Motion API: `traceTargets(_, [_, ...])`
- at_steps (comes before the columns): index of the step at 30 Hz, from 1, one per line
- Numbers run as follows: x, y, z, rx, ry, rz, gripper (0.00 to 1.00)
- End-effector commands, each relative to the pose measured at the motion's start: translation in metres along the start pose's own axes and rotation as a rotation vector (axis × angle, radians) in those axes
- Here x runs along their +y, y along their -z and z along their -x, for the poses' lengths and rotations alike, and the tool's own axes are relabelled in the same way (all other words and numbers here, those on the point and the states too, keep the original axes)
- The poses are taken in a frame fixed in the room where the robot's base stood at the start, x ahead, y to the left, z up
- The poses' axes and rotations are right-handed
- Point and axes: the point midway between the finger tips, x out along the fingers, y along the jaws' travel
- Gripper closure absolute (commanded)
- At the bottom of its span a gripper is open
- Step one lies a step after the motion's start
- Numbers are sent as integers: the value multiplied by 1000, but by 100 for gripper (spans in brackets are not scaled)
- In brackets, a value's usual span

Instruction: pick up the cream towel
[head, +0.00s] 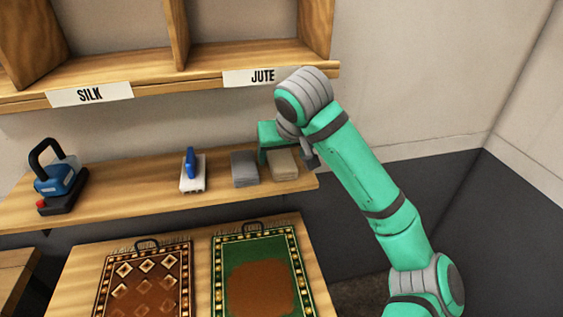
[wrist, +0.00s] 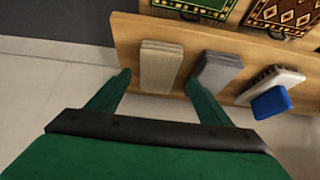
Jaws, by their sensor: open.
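The cream towel (head: 283,165) lies folded at the right end of the wooden shelf, partly hidden by my gripper in the head view. It also shows in the wrist view (wrist: 161,68), between and beyond my fingertips. My gripper (wrist: 156,82) is open and empty, with one finger on each side of the towel in that view. In the head view my gripper (head: 287,155) is at the towel; whether it touches the towel I cannot tell. The right-hand finger in the wrist view is close to the grey towel (wrist: 217,70).
The grey towel (head: 244,168) lies just left of the cream one. A blue-handled brush (head: 191,172) and a blue machine (head: 60,180) stand further left on the shelf (head: 120,198). An upper cubby shelf (head: 170,88) hangs above. Two patterned rugs (head: 262,270) lie below.

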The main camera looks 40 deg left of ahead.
Motion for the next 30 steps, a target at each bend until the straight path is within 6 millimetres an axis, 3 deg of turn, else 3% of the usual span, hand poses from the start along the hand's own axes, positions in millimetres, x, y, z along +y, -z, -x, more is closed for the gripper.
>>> traceTargets(9, [4, 2, -39, -1, 0, -3, 27])
traceTargets(17, [4, 2, -42, -1, -1, -3, 27])
traceTargets(23, [4, 2, -42, 0, -1, -3, 70])
traceTargets(30, [3, 3, -41, 0, 0, -2, 72])
